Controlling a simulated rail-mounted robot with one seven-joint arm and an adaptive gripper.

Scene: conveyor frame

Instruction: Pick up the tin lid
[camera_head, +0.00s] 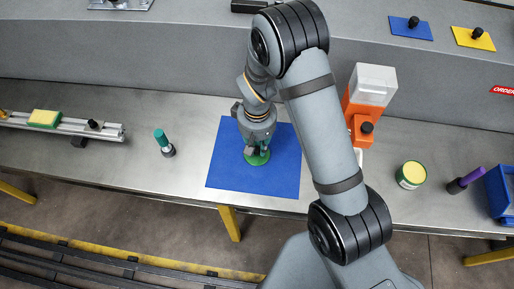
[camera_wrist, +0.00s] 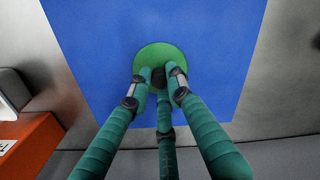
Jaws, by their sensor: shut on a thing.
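The tin lid is a green disc (camera_head: 257,158) at the middle of the blue mat (camera_head: 222,172) in the head view. The lid (camera_wrist: 160,52) also shows in the wrist view, with a dark knob at its centre between my fingertips. My gripper (camera_head: 256,148) points down over the lid, and its fingers (camera_wrist: 158,78) are shut on the dark knob. The fingers cover part of the knob and the near part of the lid. I cannot tell whether the lid rests on the mat or is slightly above it.
A teal-handled tool (camera_head: 162,139) stands left of the mat. An orange and white dispenser (camera_head: 366,98), a green tin with a yellow top (camera_head: 411,174), a purple-handled item (camera_head: 468,178) and a blue bin (camera_head: 500,195) stand to the right. A rail with a sponge (camera_head: 44,118) lies far left.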

